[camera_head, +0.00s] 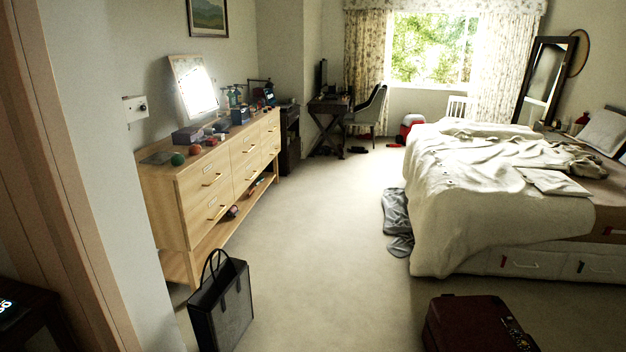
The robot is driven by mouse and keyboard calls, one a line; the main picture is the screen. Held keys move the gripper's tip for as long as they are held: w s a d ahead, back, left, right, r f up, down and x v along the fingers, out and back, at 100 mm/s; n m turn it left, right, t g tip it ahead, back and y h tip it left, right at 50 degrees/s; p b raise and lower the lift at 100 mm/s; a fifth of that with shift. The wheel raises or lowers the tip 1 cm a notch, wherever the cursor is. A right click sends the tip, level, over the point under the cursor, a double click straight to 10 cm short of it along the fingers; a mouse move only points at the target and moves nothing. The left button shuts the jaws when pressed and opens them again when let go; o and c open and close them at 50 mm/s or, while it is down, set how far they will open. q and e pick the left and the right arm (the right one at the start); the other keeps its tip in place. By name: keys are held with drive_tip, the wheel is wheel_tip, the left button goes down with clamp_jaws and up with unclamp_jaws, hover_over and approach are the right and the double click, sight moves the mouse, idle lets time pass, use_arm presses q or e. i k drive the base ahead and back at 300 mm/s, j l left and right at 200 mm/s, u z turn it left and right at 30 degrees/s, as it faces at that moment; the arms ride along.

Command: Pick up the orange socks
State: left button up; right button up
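I cannot make out orange socks in the head view. A small orange-red round item (196,149) sits on top of the dresser (200,205) at the left; it is too small to identify. A dark red suitcase (465,325) lies on the floor at the bottom right, cut off by the picture's lower edge; its top looks closed. Neither of my grippers is in view.
A dark handbag (222,308) stands on the floor before the dresser. The bed (480,200) fills the right side, with grey cloth (396,222) on the floor beside it. Open carpet (310,240) runs between dresser and bed toward the desk (328,106). A doorway edge (75,170) is close at left.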

sight(194, 150)
drive_tip(key=i, duration=2.05)
drive_tip(key=i+l+u, duration=0.1)
drive_tip(key=i, duration=2)
drive_tip(key=i+u, duration=0.3)
drive_tip(key=u, duration=0.15)
drive_tip(key=i+l+u, duration=0.2)
drive_tip(key=u, duration=0.25)
drive_tip(key=i+l+u, duration=0.25)
drive_tip(key=i+u, duration=0.2)
drive_tip(key=i+l+u, duration=0.15)
drive_tip(key=l+u, duration=0.3)
drive_tip(key=j, duration=0.1)
